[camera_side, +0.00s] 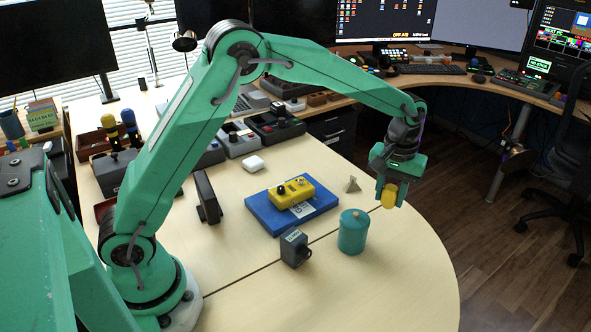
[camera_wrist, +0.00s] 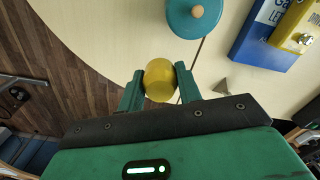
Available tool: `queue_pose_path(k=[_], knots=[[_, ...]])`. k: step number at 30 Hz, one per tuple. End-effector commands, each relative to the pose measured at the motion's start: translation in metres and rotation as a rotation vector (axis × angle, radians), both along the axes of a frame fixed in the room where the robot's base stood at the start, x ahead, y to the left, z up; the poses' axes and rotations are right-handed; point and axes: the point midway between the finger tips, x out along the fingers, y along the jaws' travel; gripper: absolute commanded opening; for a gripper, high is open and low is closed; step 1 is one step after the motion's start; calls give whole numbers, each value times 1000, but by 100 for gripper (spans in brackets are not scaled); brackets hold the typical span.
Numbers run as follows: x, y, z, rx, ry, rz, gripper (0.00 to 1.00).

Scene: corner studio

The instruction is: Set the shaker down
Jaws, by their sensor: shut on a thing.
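The shaker, a yellow rounded cylinder (camera_side: 389,196), is held in my gripper (camera_side: 391,190) near the right edge of the pale table. In the wrist view the shaker (camera_wrist: 159,80) sits between the two green fingers of my gripper (camera_wrist: 158,88), which are shut on its sides. Its lower end shows in the side view and seems to hang above the tabletop; the exact gap is hard to tell. The fingers hide part of it.
A teal lidded jar (camera_side: 353,232) stands left of and in front of the shaker. A small grey pyramid (camera_side: 352,185), a blue board (camera_side: 262,213) with a yellow box (camera_side: 291,193) and a dark grey block (camera_side: 294,248) are farther left. Bare table (camera_side: 405,265) lies at front right; beyond its edge is floor.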

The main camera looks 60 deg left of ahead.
Motion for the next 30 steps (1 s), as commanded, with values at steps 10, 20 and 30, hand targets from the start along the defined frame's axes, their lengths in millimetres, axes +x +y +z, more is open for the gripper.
queue_pose_path(k=[10,20,30], knots=[[32,111,1,3,-4,578,12],[39,213,1,5,-6,1092,12],[36,251,2,6,-7,1291,12]])
